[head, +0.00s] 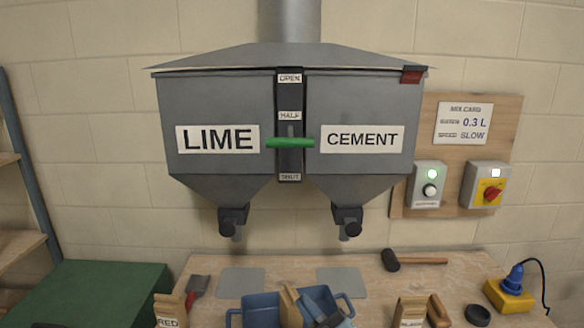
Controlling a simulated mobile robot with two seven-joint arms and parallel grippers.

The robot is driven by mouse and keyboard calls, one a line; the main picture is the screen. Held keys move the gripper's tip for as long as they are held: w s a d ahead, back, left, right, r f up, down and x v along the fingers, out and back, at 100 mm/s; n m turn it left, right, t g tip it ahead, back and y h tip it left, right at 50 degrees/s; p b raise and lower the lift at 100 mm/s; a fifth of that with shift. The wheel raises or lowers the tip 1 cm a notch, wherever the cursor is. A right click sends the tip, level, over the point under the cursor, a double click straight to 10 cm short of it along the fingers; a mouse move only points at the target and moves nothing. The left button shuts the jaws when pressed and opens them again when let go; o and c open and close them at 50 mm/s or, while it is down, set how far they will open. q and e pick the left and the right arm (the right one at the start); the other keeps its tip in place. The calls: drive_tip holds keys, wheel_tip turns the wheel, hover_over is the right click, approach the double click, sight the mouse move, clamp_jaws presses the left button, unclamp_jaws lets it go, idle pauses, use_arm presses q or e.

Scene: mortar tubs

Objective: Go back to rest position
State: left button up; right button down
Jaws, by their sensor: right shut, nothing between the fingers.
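My right gripper (333,319) seems to be the small dark and grey-blue shape at the bottom edge of the head view, in front of the blue tubs (262,303). Only a little of it shows; its fingers are shut with nothing between them. It is low over the bench and far below the hopper. I cannot tell whether it touches a tub. My left gripper is not in view.
The grey hopper (240,103) hangs on the wall; its green handle (290,142) is just below HALF. A green cabinet (90,290) stands left.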

drive_tip(key=s+d+f+m+h+p, duration=0.1)
drive_tip(key=s+d+f+m+h, duration=0.3)
drive_tip(key=f, duration=0.3)
drive_tip(key=s+d+f+m+h, duration=0.3)
drive_tip(key=d+f+m+h, duration=0.15)
drive_tip(key=f, duration=0.35)
drive_tip(key=s+d+f+m+g+h, duration=0.2)
drive_tip(key=s+d+f+g, duration=0.1)
drive_tip(key=s+f, duration=0.3)
drive_tip(key=s+d+f+m+g+h+p, duration=0.1)
drive_tip(key=s+d+f, duration=0.4)
drive_tip(key=s, duration=0.5)
drive_tip(key=f+m+g+h, duration=0.1)
drive_tip(key=m+g, duration=0.1)
drive_tip(key=shift+s+d+f+g, duration=0.15)
drive_tip(key=shift+s+f+g, duration=0.2)
drive_tip(key=shift+s+g, duration=0.05)
